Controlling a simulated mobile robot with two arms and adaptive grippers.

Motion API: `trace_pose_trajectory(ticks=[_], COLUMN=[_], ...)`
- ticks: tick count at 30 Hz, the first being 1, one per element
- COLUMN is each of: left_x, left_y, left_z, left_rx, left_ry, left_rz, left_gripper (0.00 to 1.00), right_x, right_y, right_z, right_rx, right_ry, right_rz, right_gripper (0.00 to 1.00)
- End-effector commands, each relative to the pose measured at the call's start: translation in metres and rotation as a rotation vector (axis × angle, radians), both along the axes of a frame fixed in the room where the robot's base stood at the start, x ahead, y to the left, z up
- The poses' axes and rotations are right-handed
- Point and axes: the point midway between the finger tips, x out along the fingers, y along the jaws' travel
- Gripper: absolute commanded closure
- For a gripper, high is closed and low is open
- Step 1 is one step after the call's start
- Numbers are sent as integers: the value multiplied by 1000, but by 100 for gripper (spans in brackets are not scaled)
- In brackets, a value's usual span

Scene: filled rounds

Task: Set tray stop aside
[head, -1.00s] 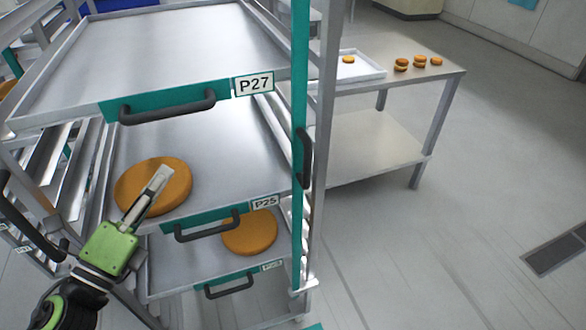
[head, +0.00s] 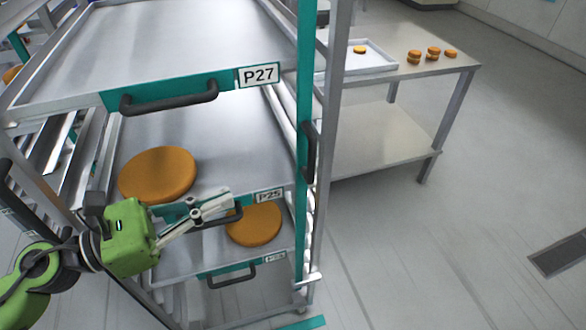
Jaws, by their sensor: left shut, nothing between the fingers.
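A teal upright bar with a dark handle (head: 309,150) runs down the right front of the tray rack; I cannot tell for certain whether this is the tray stop. My left gripper (head: 228,200) is shut and empty. It points right in front of the P25 tray (head: 240,150), near that tray's handle, and hides part of its front edge. The gripper is apart from the teal bar in the picture. My right gripper is not in view.
The P27 tray (head: 190,45) is empty above. A large orange round (head: 158,174) lies on the P25 tray, another (head: 254,223) on the tray below. A metal table (head: 440,68) with a white tray and small rounds stands right.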

Motion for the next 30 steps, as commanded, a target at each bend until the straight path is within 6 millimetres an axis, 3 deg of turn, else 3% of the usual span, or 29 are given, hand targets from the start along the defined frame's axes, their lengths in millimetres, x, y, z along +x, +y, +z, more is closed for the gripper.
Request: trace_pose_trajectory(ticks=[14, 30], left_x=[23, 63], left_y=[-39, -111], left_z=[6, 5], left_rx=[-3, -5], left_ry=[-1, 2], left_rz=[0, 1], left_gripper=[100, 100], right_x=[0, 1], right_y=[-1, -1], right_z=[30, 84], right_rx=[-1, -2], right_ry=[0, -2], right_rz=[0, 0], right_gripper=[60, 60])
